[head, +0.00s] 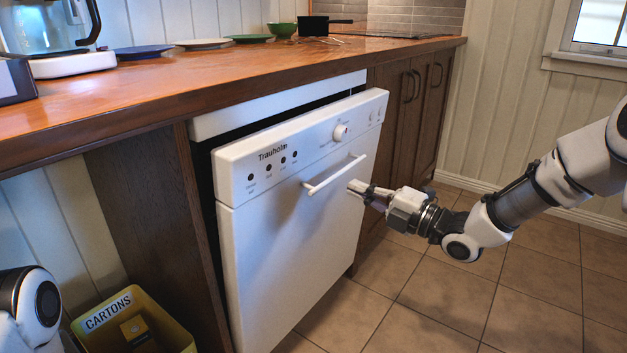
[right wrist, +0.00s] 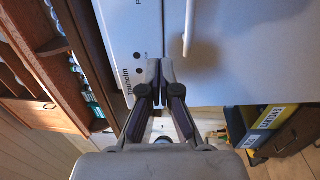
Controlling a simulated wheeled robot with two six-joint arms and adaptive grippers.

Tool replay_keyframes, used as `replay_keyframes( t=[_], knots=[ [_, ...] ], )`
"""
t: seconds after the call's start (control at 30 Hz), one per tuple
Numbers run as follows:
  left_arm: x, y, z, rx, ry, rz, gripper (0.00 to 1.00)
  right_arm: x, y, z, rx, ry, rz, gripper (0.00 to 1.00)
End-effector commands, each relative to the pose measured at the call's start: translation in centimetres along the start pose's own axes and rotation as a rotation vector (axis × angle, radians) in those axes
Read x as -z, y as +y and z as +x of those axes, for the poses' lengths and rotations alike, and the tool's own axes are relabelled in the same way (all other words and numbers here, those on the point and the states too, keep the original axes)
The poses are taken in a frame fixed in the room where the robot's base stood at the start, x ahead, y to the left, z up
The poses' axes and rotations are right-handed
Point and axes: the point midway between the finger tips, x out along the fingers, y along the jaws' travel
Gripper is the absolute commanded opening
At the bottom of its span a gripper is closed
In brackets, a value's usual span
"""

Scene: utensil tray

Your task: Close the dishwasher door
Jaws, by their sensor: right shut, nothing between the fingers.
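The white dishwasher door (head: 290,230) is ajar in the head view, its top edge leaning out from the cabinet and leaving a dark gap behind it. Its bar handle (head: 335,175) runs across the upper front, below the control panel. My right gripper (head: 352,186) is shut and empty, its tips near the right end of the handle. Whether they touch the door I cannot tell. In the right wrist view the closed fingers (right wrist: 161,72) point at the white door (right wrist: 240,60), beside the handle (right wrist: 188,28). My left gripper is out of view.
A wooden counter (head: 250,75) runs above the dishwasher, with several plates, a green bowl (head: 282,29) and a dark pan (head: 312,25) on it. A yellow carton bin (head: 180,335) stands on the floor at lower left. The tiled floor (head: 450,290) before the door is clear.

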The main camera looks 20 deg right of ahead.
Motion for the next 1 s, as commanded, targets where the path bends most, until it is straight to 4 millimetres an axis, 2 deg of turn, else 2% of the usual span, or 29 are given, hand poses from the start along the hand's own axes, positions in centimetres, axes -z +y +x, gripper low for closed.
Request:
replay_keyframes(
  t=[0.03,0.3,0.43,0.6,0.87,1.0],
  knots=[
    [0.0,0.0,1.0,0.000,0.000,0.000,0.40,0.1,-0.6,1.1,0.004,0.004,-0.006,0.00],
    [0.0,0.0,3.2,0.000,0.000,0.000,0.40,0.1,-0.6,7.0,0.001,0.003,-0.004,0.00],
    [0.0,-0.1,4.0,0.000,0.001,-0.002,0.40,0.1,-0.4,9.2,0.000,0.001,-0.002,0.00],
    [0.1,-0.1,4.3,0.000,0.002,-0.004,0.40,0.1,-0.2,10.4,0.000,0.000,0.001,0.00],
    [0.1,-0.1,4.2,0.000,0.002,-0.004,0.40,0.0,-0.1,10.4,0.001,0.000,0.002,0.00],
    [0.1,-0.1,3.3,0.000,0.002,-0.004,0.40,-0.1,0.3,11.2,0.015,0.000,0.000,0.00]
  ],
)
